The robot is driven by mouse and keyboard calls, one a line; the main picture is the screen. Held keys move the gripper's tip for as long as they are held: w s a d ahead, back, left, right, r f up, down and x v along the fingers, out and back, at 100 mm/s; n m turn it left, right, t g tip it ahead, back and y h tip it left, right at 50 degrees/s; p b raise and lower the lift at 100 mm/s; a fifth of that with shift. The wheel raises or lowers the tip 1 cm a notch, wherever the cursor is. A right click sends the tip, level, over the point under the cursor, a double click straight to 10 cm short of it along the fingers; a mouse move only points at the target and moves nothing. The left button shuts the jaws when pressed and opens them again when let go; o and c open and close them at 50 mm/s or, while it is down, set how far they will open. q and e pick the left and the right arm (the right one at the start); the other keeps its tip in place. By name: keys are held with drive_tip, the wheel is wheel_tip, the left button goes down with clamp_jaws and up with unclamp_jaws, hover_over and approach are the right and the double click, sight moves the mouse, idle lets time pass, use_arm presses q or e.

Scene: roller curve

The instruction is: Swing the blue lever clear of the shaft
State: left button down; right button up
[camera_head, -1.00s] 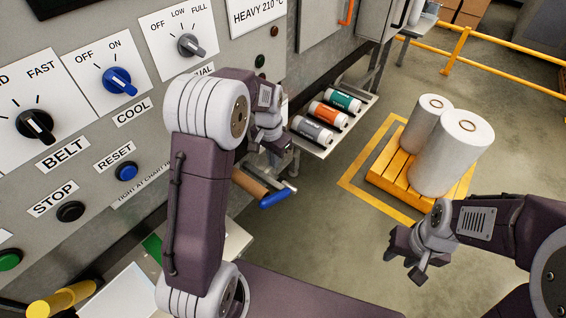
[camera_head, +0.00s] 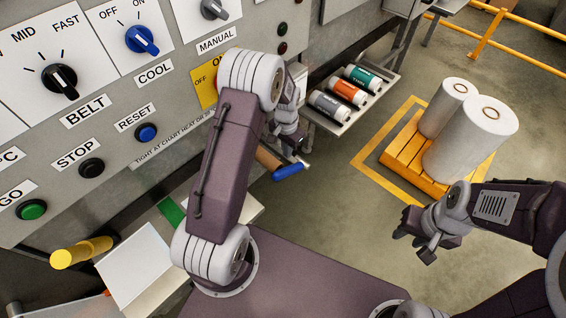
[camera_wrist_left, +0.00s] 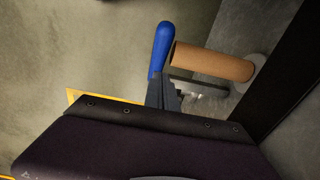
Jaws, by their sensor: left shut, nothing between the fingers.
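The blue lever grip (camera_head: 288,172) is below my left gripper in the head view. It also shows upright in the left wrist view (camera_wrist_left: 161,48). A tan cylinder (camera_head: 267,158), apparently on the shaft, lies beside the lever, and in the left wrist view (camera_wrist_left: 212,62) it extends left from a pale round base. My left gripper (camera_head: 296,147) is shut and empty. Its fingers (camera_wrist_left: 160,88) are at the lever's lower end in the wrist view; I cannot tell whether they touch it. My right gripper (camera_head: 416,240) is open and empty, away over the floor.
The control panel (camera_head: 110,110) with knobs and buttons fills the left. A shelf (camera_head: 335,118) holds grey, orange and teal rolls behind my left gripper. White rolls (camera_head: 470,140) stand on a yellow pallet (camera_head: 405,160) at the right. The floor between is clear.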

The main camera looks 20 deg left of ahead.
use_arm(q)
hover_over(283, 169)
drive_tip(key=f, duration=0.4)
drive_tip(key=shift+w+d+f, duration=0.1)
drive_tip(key=shift+w+f, duration=0.05)
drive_tip(key=shift+w, duration=0.15)
drive_tip(key=shift+s+f, duration=0.3)
drive_tip(key=shift+f, duration=0.1)
use_arm(e)
drive_tip(key=shift+r, duration=0.1)
use_arm(q)
drive_tip(key=shift+f, duration=0.1)
use_arm(e)
drive_tip(key=shift+w, duration=0.1)
